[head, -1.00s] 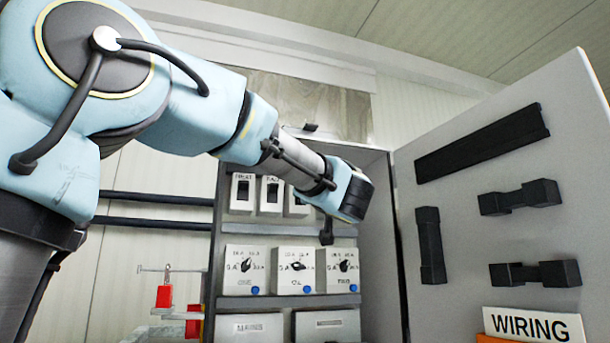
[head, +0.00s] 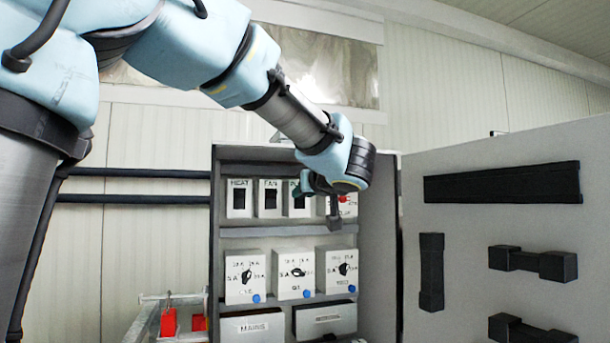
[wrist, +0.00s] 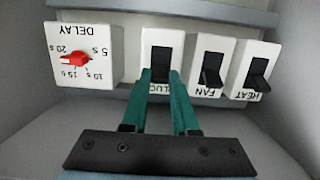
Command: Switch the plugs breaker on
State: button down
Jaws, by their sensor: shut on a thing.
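The plugs breaker (head: 297,208) is a white box with a black switch on the upper shelf of the open cabinet, partly hidden by my gripper in the head view. The wrist view shows the breaker (wrist: 150,42) upside down, its label partly covered. My gripper (wrist: 162,73) has its two green fingers at the black switch and is shut on it. The lever's position is hard to tell between the fingers. In the head view my gripper (head: 308,188) reaches in from the upper left.
The fan breaker (wrist: 208,62) and heat breaker (wrist: 252,70) stand close on one side, with levers sticking out. The delay box (wrist: 85,55) with its red knob is on the other. Dial boxes (head: 295,275) fill the shelf below. The open cabinet door (head: 470,215) is at right.

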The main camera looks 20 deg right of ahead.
jog(key=shift+g+p, duration=0.3)
jog(key=shift+p, duration=0.35)
jog(key=c, duration=0.7)
grip_release()
jog(key=shift+w, duration=0.1)
jog(key=shift+r, duration=0.1)
jog(key=b+v, duration=0.3)
jog(key=v, duration=0.7)
jog(key=shift+s, duration=0.4)
jog(key=shift+s, duration=0.1)
